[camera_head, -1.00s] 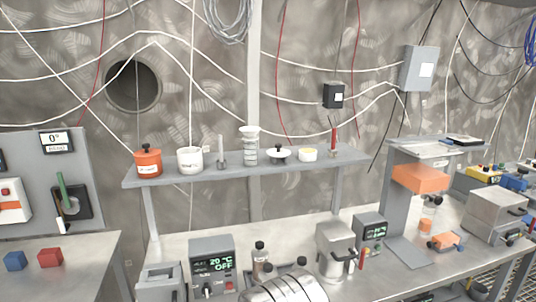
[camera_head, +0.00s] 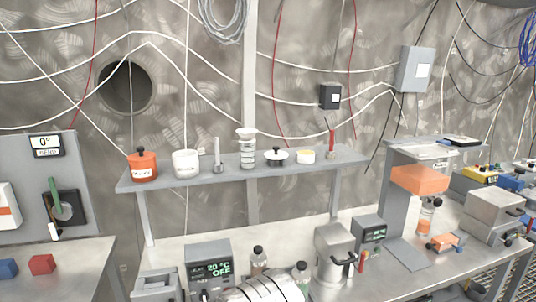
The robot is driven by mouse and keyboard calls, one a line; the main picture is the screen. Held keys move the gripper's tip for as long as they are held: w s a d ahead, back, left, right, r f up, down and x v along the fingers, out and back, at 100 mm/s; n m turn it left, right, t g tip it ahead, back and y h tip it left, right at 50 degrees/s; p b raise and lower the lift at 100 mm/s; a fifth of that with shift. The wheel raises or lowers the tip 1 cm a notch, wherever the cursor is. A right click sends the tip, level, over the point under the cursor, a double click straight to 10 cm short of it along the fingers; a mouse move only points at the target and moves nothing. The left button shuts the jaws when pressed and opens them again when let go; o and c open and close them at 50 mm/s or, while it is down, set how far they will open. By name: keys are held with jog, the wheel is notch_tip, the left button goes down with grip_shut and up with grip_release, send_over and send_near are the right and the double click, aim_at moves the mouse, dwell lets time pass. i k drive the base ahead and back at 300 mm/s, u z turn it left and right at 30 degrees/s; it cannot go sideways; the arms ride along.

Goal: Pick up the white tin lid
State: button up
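The white tin lid (camera_head: 281,156) with a black knob sits on the grey wall shelf, right of the middle. It stands between a clear ribbed glass column with a white funnel top (camera_head: 247,150) and a small white dish with yellow contents (camera_head: 306,157). An open white tin (camera_head: 186,168) with a dark label stands further left on the same shelf, beside an orange tin (camera_head: 143,170) with a black-knobbed lid. My gripper is not in view. A silver, dark-banded rounded part at the bottom centre looks like my arm.
The shelf (camera_head: 215,178) stands on posts above a steel bench. On the bench are a temperature unit (camera_head: 210,268), bottles (camera_head: 258,260), a metal canister (camera_head: 334,255) and an orange-headed stand (camera_head: 420,179). A slim upright rod (camera_head: 217,157) stands left of the glass column.

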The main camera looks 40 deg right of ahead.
aim_at(276, 154)
jog(key=i, duration=0.9)
jog(key=z, duration=0.05)
